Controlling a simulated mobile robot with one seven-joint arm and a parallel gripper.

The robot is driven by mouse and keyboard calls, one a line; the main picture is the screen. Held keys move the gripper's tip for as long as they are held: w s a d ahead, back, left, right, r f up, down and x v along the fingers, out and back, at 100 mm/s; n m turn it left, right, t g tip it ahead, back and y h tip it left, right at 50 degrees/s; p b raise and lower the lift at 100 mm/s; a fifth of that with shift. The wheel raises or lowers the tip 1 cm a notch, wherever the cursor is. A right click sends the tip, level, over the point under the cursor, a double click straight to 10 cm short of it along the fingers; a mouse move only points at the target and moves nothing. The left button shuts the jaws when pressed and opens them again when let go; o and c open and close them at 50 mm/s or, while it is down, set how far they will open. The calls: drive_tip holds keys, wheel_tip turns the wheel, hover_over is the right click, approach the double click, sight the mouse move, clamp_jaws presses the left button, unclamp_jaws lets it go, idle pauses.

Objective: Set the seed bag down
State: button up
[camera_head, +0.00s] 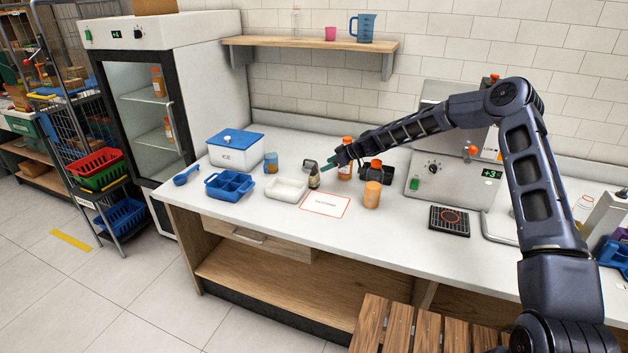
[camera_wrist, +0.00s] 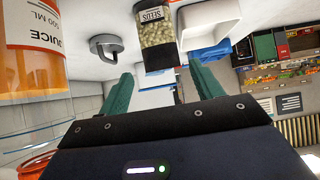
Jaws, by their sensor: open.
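My gripper (camera_head: 328,165) reaches in from the right, beside the bag. Its two green fingers are apart with nothing between them in the wrist view (camera_wrist: 162,84). Whether a finger touches the bag, I cannot tell.
A grey handled object (camera_wrist: 104,46) is beside the bag. A blue divided tray (camera_head: 229,185) is farther left.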

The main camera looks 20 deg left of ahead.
sight(316, 170)
drive_tip(key=x, duration=1)
drive_tip(key=shift+a+f, duration=0.25)
drive_tip(key=c, duration=0.8)
drive_tip(key=shift+r, duration=0.1)
drive_tip(key=shift+c, duration=0.2)
